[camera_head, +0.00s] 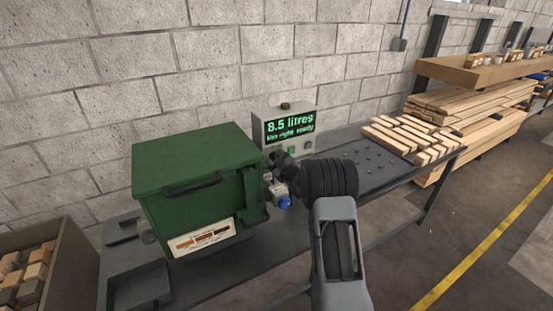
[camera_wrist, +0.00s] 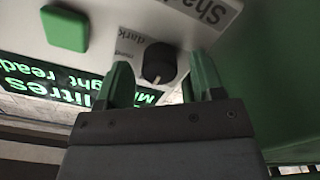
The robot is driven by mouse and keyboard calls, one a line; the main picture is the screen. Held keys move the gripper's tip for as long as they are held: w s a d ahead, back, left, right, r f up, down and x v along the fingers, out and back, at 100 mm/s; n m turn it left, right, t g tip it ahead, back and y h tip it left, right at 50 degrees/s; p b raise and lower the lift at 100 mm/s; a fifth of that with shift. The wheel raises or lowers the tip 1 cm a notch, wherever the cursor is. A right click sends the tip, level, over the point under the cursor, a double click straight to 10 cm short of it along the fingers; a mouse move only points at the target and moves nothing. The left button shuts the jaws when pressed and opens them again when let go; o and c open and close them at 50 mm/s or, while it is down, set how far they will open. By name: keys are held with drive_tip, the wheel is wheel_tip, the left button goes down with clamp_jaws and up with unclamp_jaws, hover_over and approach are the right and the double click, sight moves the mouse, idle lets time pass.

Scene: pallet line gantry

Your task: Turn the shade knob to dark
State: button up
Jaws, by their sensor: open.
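The shade knob (camera_wrist: 158,63) is a round black knob with a pale pointer mark on a light panel in the wrist view. The mark points toward the bottom of that upside-down picture. The printed word "dark" (camera_wrist: 130,37) is up and left of the knob, with a smaller, unclear word below it. My gripper (camera_wrist: 162,65) is open, its two green fingers on either side of the knob in the picture, with gaps. I cannot tell whether the fingertips reach past its face. In the head view my gripper (camera_head: 277,174) is beside the green machine (camera_head: 198,180), and the knob is not discernible.
A grey box with a lit display (camera_head: 290,126) reading "8.5 litres" stands behind my gripper. A square green button (camera_wrist: 65,28) is near the knob. Wooden slats (camera_head: 410,138) lie at the bench's right end; a crate of blocks (camera_head: 55,265) stands at left.

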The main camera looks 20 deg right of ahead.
drive_tip(key=shift+c, duration=0.4)
drive_tip(key=c, duration=0.8)
drive_tip(key=shift+c, duration=0.2)
drive_tip(key=shift+f+b, duration=0.1)
drive_tip(key=shift+b, duration=0.25)
drive_tip(key=shift+d+m+b, duration=0.1)
drive_tip(key=shift+m+b, duration=0.4)
drive_tip(key=shift+m, duration=11.6)
